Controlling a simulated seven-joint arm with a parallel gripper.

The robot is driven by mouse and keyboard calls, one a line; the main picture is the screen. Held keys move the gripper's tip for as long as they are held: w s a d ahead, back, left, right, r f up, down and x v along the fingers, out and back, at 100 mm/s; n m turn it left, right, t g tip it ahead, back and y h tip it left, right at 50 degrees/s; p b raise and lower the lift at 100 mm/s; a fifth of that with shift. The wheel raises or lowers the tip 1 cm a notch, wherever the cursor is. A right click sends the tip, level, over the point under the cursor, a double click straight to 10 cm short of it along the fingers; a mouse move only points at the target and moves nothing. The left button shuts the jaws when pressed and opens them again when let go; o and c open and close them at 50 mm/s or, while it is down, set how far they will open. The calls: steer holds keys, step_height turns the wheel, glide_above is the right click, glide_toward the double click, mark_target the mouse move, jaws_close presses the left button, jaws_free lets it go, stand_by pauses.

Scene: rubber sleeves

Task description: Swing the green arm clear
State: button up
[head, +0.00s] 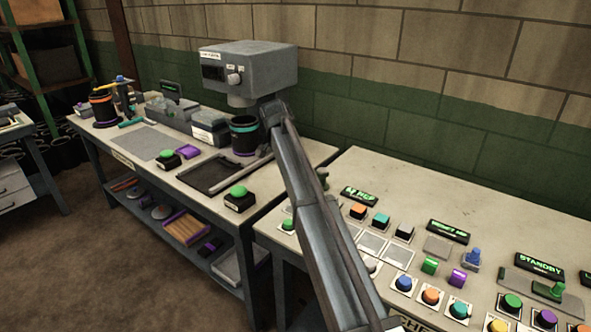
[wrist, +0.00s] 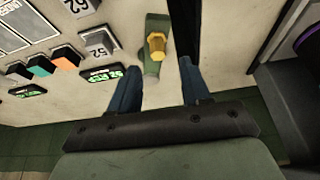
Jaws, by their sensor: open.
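The green arm (wrist: 152,62) shows in the wrist view as a short flat green bar with a yellow six-sided knob (wrist: 157,45) on it. It lies at the top middle, ahead of and roughly between my fingers. My gripper (wrist: 159,68) is open, its two blue-grey fingers apart with nothing held. I cannot tell how far above the bar the fingers are. In the head view a small green part (head: 322,178), likely the same arm, shows just right of my arm link, partly hidden. My gripper is hidden there.
The right bench (head: 335,230) carries several coloured buttons, lit displays and another green lever (head: 555,290) by the STANDBY sign. The left bench holds a grey machine (head: 248,70), a dark tray (head: 222,174) and green buttons. A dark gap (wrist: 238,50) parts the benches.

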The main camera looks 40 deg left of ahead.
steer(key=v, duration=0.7)
steer(key=shift+r, duration=0.35)
steer(key=shift+s, duration=0.1)
